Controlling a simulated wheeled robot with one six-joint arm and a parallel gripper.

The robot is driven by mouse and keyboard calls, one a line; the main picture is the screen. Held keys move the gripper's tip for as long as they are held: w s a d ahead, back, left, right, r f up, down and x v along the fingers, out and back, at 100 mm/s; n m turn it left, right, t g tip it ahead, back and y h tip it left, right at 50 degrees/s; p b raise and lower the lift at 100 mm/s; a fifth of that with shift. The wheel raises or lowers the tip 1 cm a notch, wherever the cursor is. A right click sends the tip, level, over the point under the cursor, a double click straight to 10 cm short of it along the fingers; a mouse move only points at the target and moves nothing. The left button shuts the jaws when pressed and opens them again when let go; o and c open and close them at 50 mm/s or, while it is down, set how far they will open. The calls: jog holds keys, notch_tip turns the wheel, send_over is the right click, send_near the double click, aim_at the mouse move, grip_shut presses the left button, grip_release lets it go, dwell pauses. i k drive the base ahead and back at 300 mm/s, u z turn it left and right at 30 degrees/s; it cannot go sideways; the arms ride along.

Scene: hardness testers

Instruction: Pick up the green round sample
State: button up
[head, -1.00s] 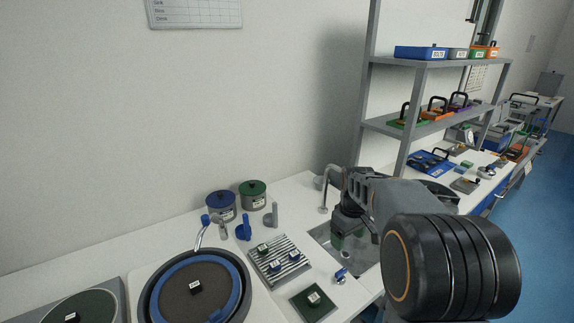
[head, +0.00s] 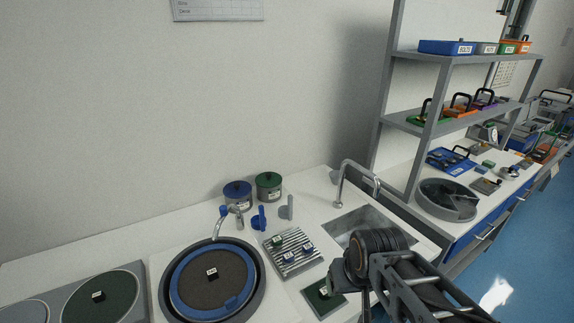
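A ridged metal rack (head: 292,264) stands on the white bench, with a small green sample (head: 278,243) at its back left and two blue samples, one in front (head: 289,257) and one at the right (head: 308,248). Another small dark sample with a white label (head: 323,291) sits on a green square mat (head: 318,306) in front of the rack. Which sample is round is too small to tell. My gripper (head: 342,277) is just right of the rack, beside the mat. Its fingers are dark and partly hidden by my arm, so their opening does not show.
A round polishing wheel with a blue ring (head: 177,286) and its tap are left of the rack. A blue pot (head: 238,193) and a green pot (head: 268,186) stand behind. A sink (head: 350,222) with a tall faucet (head: 342,184) and a grey shelf (head: 435,122) are at the right.

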aim_at(323, 294)
jog(key=z, duration=0.55)
jog(key=k, duration=1.3)
jog(key=u, duration=0.3)
jog(key=i, duration=0.7)
jog(key=u, duration=0.7)
jog(key=i, duration=0.35)
